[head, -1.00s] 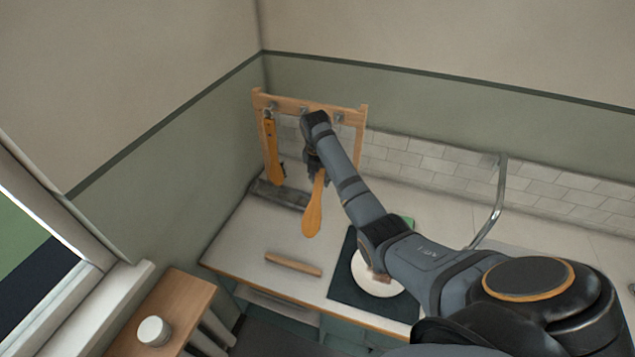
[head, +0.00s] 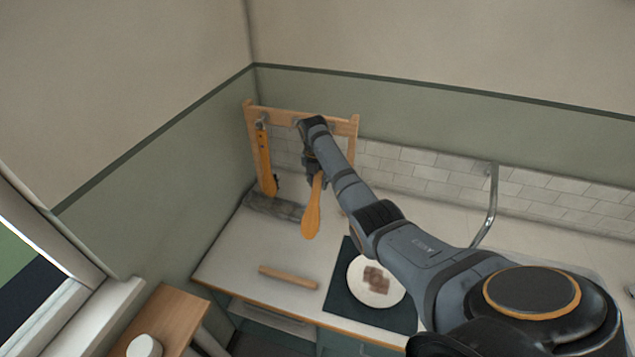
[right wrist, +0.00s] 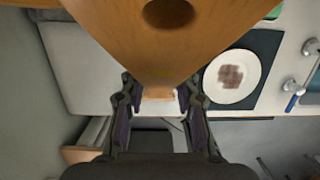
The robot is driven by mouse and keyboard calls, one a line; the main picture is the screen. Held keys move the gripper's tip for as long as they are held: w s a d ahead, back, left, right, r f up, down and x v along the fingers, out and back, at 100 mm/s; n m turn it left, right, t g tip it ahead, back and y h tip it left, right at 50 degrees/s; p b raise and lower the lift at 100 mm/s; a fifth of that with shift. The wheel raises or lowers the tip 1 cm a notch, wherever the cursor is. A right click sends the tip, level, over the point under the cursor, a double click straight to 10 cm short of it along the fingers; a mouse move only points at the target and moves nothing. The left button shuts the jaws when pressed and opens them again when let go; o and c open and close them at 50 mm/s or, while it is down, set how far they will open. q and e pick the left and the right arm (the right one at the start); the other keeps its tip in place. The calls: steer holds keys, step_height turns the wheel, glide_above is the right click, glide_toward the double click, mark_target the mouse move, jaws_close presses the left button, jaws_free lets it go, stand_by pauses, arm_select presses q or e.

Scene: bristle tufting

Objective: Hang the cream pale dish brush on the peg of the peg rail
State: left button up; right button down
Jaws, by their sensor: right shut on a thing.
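My right gripper (head: 315,172) is shut on the dish brush (head: 312,215), whose rounded orange-brown wooden end hangs down below the fingers; no cream colour shows on that end. In the right wrist view the fingers (right wrist: 158,98) close around it, and a broad wooden part with a dark hole (right wrist: 170,50) fills the top. The wooden peg rail (head: 285,113) stands at the back of the counter with metal pegs. The gripper and brush are in front of its middle to right part, and my wrist hides some of it. I cannot tell whether the brush touches a peg. My left gripper is out of view.
Another wooden-handled tool (head: 264,160) hangs on the rail's left peg, above a grey tray (head: 272,207). A wooden bar (head: 288,277) lies on the counter. A white plate (head: 355,291) with brown food sits on a dark mat (head: 341,300). A curved tap (head: 491,205) stands at right.

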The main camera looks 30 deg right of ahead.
stand_by(0.3)
steer(key=c, duration=0.9)
jaws_free()
steer(key=shift+s+a+r+p, duration=0.15)
steer(key=shift+r+p, duration=0.35)
steer(key=shift+r, duration=0.7)
steer(key=shift+s+a+r, duration=0.15)
steer(key=shift+r, duration=1)
steer(key=shift+s+a+r, duration=0.1)
steer(key=shift+a+r, duration=0.05)
steer(key=shift+r, duration=0.95)
